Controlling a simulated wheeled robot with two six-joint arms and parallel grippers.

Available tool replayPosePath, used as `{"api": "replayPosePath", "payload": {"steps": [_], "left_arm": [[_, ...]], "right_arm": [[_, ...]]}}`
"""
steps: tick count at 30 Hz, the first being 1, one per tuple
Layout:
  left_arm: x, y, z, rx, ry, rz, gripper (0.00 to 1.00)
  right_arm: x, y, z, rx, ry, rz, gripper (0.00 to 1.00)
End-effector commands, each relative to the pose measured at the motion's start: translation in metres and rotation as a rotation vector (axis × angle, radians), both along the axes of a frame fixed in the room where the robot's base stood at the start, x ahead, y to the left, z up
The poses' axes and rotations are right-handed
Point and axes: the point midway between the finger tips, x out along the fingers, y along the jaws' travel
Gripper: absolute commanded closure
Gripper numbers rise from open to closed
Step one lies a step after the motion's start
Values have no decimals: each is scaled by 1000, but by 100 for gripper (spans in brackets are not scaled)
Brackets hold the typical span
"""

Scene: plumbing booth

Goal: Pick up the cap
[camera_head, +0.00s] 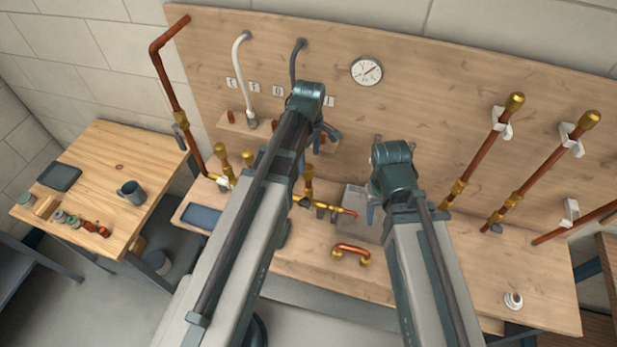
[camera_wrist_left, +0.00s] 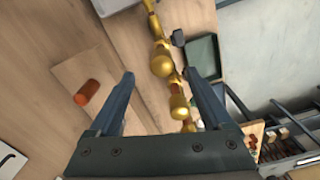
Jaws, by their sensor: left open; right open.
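A small copper-brown cap (camera_head: 231,115) stands at the left end of the narrow wall shelf in the head view. In the left wrist view, a copper-brown cap (camera_wrist_left: 86,92) sits on a wooden shelf, left of the left finger and outside the jaws; I cannot tell whether it is the same one. My left gripper (camera_head: 318,145) is near the right part of that shelf, largely hidden by its own wrist. Its jaws (camera_wrist_left: 159,75) are open and empty. My right gripper (camera_head: 374,208) is over the bench near the grey box, open, with its fingers partly hidden.
Brass valves and fittings (camera_wrist_left: 162,62) lie beyond my left fingers. The wall shelf (camera_head: 262,129) projects from the wooden panel. A copper U-shaped pipe (camera_head: 351,251) and a blue tray (camera_head: 201,216) are on the bench. Copper pipes (camera_head: 484,153) are mounted at right.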

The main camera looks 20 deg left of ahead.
Motion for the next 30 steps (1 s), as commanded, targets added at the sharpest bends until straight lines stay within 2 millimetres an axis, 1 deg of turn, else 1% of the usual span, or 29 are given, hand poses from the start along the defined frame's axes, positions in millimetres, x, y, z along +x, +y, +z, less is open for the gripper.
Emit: {"api": "replayPosePath", "payload": {"steps": [1, 8, 11, 14, 21, 24, 30], "left_arm": [[0, 0, -10, 0, 0, 0, 17], [0, 0, -10, 0, 0, 0, 17], [0, 0, -14, 0, 0, 0, 17], [-1, 0, -23, 0, 0, 0, 17], [-2, 1, -54, 0, 0, 0, 17], [-2, 1, -62, 0, 0, 0, 17], [-2, 1, -61, 0, 0, 0, 17]], "right_arm": [[0, 0, -10, 0, 0, -1, 50], [0, 0, -10, 0, -1, -1, 50], [0, 0, -14, 0, -1, -1, 50], [0, 0, -23, 0, -1, -2, 50], [0, 0, -54, -1, -1, 3, 50], [0, 0, -62, -1, -1, 5, 50], [0, 0, -61, -1, -1, 6, 50]]}}
